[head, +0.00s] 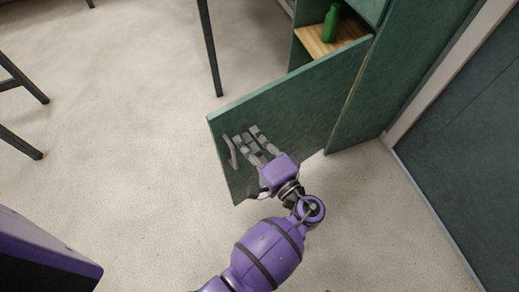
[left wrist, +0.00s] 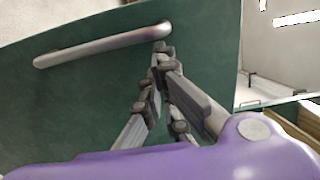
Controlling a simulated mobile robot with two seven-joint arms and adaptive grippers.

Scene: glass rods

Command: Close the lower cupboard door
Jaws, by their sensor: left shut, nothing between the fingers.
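The green lower cupboard door (head: 300,105) stands wide open in the head view, swung out from the cabinet. Its grey bar handle (head: 230,152) is near the free edge, and it also shows in the left wrist view (left wrist: 100,46). My left gripper (head: 247,137) is shut and empty in front of the door's handle side. In the left wrist view my fingertips (left wrist: 161,50) meet just below one end of the handle. I cannot tell whether they touch the door. My right gripper is not in view.
A green bottle (head: 331,24) stands on the wooden shelf (head: 318,46) inside the open cupboard. A dark table leg (head: 209,45) stands behind the door, and a dark stool frame (head: 25,85) is at the far left. The pale floor left of the door is clear.

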